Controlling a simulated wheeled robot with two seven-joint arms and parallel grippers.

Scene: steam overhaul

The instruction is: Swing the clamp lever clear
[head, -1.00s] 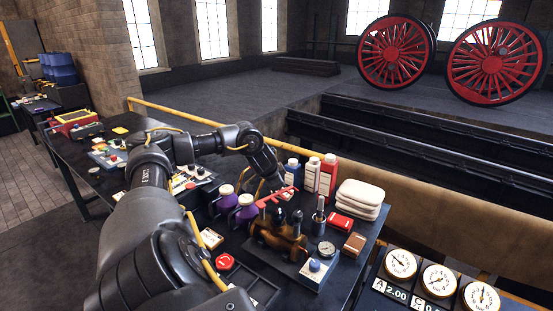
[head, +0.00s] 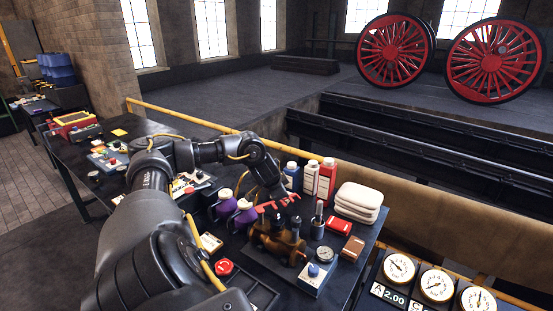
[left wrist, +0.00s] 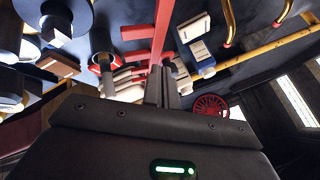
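A red bar with short side prongs (head: 278,204), which looks like the clamp lever, shows above a brass valve body (head: 273,238) on the dark bench. In the left wrist view the bar (left wrist: 162,30) runs down from the top edge to my fingertips. My left gripper (head: 280,193) is over the bar, beside the bottles. In the left wrist view my fingers (left wrist: 161,72) are close together and appear shut on the bar's end. The exact contact and the bar's joint to the valve are hidden. My right gripper is out of view.
Purple bottles (head: 245,211) stand left of the valve; a red bottle (head: 327,180) and a folded white cloth (head: 359,200) stand behind and right. Three dial gauges (head: 436,286) stand at lower right.

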